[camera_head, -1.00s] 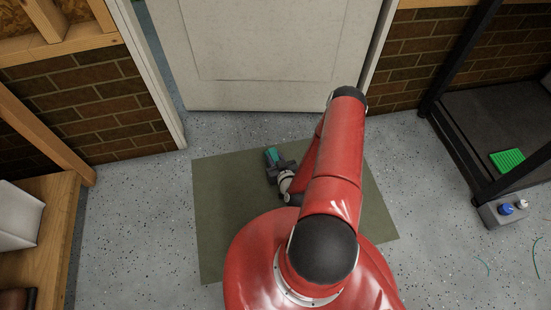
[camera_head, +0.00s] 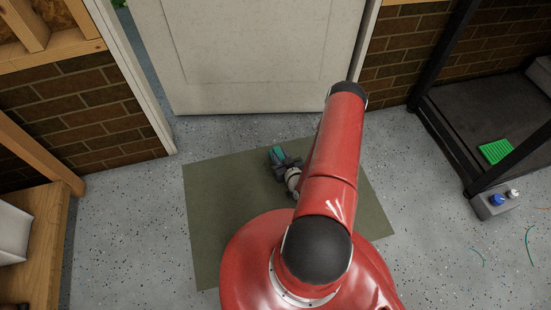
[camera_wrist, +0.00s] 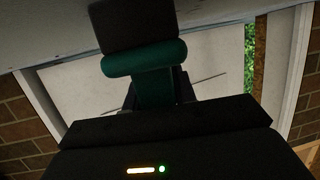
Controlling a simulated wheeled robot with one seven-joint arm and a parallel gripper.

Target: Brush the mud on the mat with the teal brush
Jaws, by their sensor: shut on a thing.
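The teal brush (camera_head: 277,153) is held in my gripper (camera_head: 288,164) over the upper middle of the olive mat (camera_head: 212,210). In the wrist view the teal brush (camera_wrist: 150,62) stands out from between the jaws, with a dark block at its far end. My gripper is shut on it. I cannot tell whether the brush touches the mat. No mud shows on the visible part of the mat. My red arm hides much of the mat's middle and front.
A pale door (camera_head: 255,60) stands behind the mat between brick walls. A wooden bench (camera_head: 38,235) is at the left. A dark-framed rack (camera_head: 470,110) with a green item (camera_head: 495,152) is at the right. Thin strands (camera_head: 529,245) lie on the floor at the right.

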